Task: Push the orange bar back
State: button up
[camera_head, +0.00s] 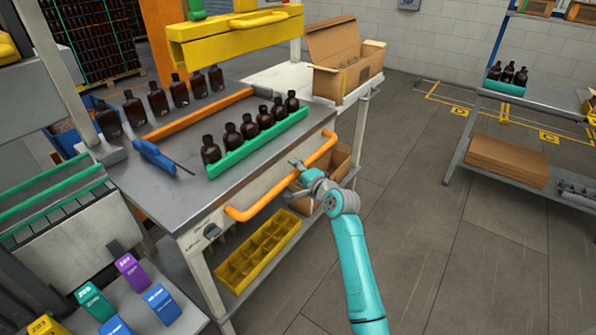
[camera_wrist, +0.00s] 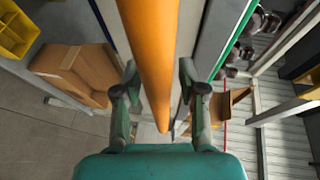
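The orange bar (camera_head: 262,201) is a rounded handle along the front edge of the grey worktable (camera_head: 170,195). In the wrist view the bar (camera_wrist: 152,50) runs down the middle between my gripper's fingers. My gripper (camera_head: 297,167) is at the bar, right of its middle in the head view. Its two fingers (camera_wrist: 158,78) are open, one on each side of the bar, with gaps visible beside it. I cannot tell how deep the bar sits between them. Part of the bar is hidden behind my gripper in the head view.
Amber bottles (camera_head: 248,128) stand in a row behind a green bar (camera_head: 262,142) on the table. Another orange strip (camera_head: 190,119) lies behind them. A blue tool (camera_head: 153,155) lies at left. A yellow divided crate (camera_head: 258,252) sits below.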

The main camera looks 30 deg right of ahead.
jog(key=shift+s, duration=0.15)
jog(key=shift+s, duration=0.25)
jog(key=s+r, duration=0.2)
jog(key=s, duration=0.9)
jog(key=shift+a, duration=0.25)
jog(key=s+a+f+n+g+h, duration=0.1)
jog(key=s+a+f+n, duration=0.2)
jog(key=s+a+f, duration=0.65)
jog(key=s+a+f+n, duration=0.3)
jog(key=s+a+f, duration=0.25)
jog(key=s, duration=0.65)
jog(key=s+a+r+n, duration=0.2)
jog(key=s+n, duration=0.2)
jog(key=s, duration=0.4)
jog(key=s+a+r+n+y, duration=0.1)
jog(key=s+a+r+n, duration=0.2)
jog(key=s, duration=0.6)
jog(key=s+a+r+n, duration=0.2)
jog(key=s+a+n, duration=0.1)
jog(key=s, duration=0.5)
jog(key=shift+s+r+n+y, duration=0.3)
jog(key=shift+r+n+y, duration=0.1)
jog(key=shift+n, duration=0.4)
